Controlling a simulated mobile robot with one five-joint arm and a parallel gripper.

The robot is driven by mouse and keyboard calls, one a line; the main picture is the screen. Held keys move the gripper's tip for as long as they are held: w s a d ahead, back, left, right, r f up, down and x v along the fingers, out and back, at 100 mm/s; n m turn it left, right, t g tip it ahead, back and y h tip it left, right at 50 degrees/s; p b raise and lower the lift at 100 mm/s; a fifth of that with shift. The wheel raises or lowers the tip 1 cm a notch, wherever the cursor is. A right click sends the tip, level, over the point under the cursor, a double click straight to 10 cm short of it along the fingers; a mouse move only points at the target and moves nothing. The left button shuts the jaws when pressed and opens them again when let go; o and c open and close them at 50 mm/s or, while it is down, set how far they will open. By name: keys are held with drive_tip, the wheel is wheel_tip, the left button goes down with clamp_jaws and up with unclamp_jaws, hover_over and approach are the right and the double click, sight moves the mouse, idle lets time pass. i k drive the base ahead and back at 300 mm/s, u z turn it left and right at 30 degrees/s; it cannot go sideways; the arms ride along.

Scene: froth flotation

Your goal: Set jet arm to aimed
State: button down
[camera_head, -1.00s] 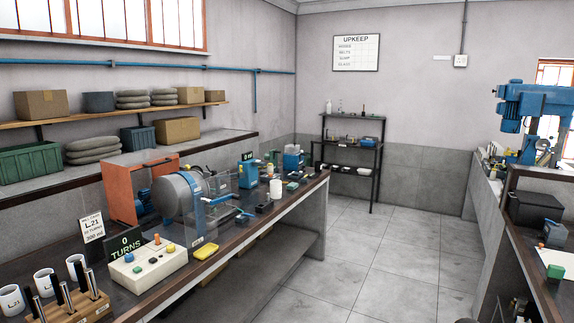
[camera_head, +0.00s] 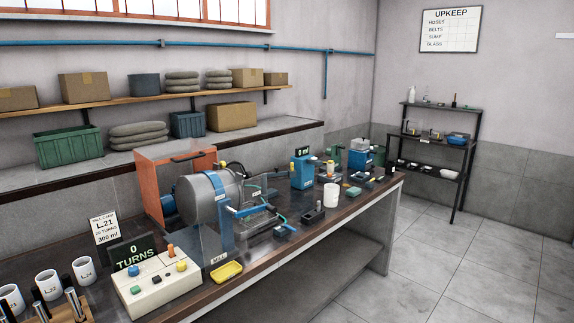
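No part is labelled as a jet arm, so I cannot tell for certain which one it is. A blue arm-like piece (camera_head: 246,210) sticks out to the right from the blue upright (camera_head: 220,218) in front of the grey mill drum (camera_head: 206,196). A small blue-topped piece (camera_head: 285,229) lies on the bench to its right, near a green hose. Whether either is aimed cannot be told at this size. My gripper is not in view.
The bench (camera_head: 340,212) also carries a control box (camera_head: 155,287) with coloured knobs, a "0 TURNS" display (camera_head: 134,254), a yellow tray (camera_head: 226,272), white mugs (camera_head: 47,284) and blue machines (camera_head: 302,172). A black shelf rack (camera_head: 455,182) stands behind. The tiled floor (camera_head: 440,270) at right is clear.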

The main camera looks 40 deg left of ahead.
sight(289, 173)
drive_tip(key=u, duration=0.4)
drive_tip(key=i, duration=1.4)
drive_tip(key=u, duration=1.35)
drive_tip(key=i, duration=0.6)
drive_tip(key=u, duration=0.2)
